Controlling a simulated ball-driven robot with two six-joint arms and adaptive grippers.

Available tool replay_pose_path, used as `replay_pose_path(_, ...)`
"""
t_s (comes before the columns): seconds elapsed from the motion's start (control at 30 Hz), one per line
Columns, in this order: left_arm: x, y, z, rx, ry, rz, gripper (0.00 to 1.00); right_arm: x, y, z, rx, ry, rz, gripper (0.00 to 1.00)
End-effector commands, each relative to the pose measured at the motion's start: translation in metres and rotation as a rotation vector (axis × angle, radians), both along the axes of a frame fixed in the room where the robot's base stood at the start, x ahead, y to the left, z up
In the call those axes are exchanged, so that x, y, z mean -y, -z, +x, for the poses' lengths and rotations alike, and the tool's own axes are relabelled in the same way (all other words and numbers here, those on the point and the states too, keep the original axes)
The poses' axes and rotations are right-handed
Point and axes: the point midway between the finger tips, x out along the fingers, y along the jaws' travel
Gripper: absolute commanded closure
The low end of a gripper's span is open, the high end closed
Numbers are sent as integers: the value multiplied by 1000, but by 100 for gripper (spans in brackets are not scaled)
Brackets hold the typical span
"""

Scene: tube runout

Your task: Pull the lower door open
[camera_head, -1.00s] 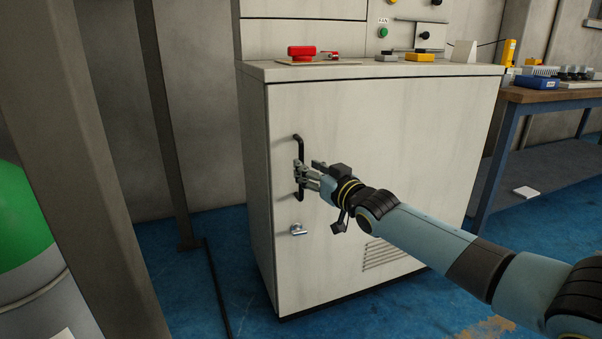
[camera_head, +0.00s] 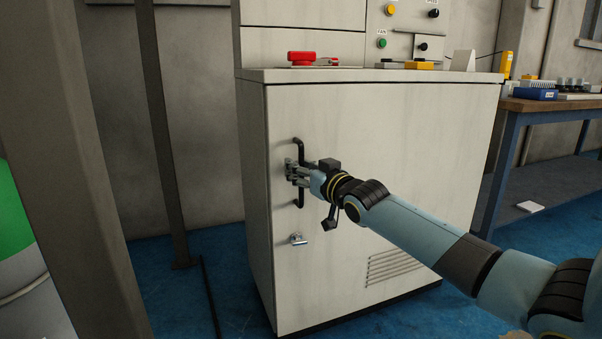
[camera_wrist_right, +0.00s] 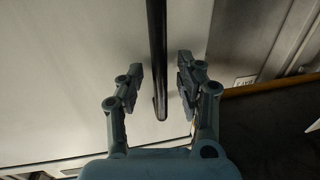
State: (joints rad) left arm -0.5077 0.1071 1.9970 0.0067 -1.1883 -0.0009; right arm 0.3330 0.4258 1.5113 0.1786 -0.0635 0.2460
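The lower door (camera_head: 400,150) is the pale front panel of the cabinet and stands closed. Its black vertical bar handle (camera_head: 301,150) is near the door's left edge. My right gripper (camera_head: 290,172) is at the handle's middle. In the right wrist view, the bar (camera_wrist_right: 157,50) lies between the two fingers of my right gripper (camera_wrist_right: 160,88), with a gap on each side, so the gripper is open around it. A small silver latch (camera_head: 297,239) sits on the door below the handle. My left gripper is out of view.
A dark post (camera_head: 160,130) and a thick column (camera_head: 75,170) stand left of the cabinet. A workbench (camera_head: 545,105) is at the right. Blue floor is clear at the cabinet's left.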

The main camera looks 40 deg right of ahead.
Motion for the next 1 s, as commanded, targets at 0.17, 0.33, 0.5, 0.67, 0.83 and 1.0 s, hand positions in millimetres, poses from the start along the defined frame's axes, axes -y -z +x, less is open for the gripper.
replay_pose_path(0.17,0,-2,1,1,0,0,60,0,-1,0,1,0,0,64)
replay_pose_path(0.33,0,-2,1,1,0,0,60,0,-1,0,1,0,0,72)
replay_pose_path(0.5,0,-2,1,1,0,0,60,0,-1,0,1,0,0,94)
replay_pose_path(0.67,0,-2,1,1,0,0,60,0,-1,0,1,0,0,100)
replay_pose_path(0.83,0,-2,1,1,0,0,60,0,-1,0,1,0,0,100)
replay_pose_path(1.0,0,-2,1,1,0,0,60,0,0,0,1,0,0,100)
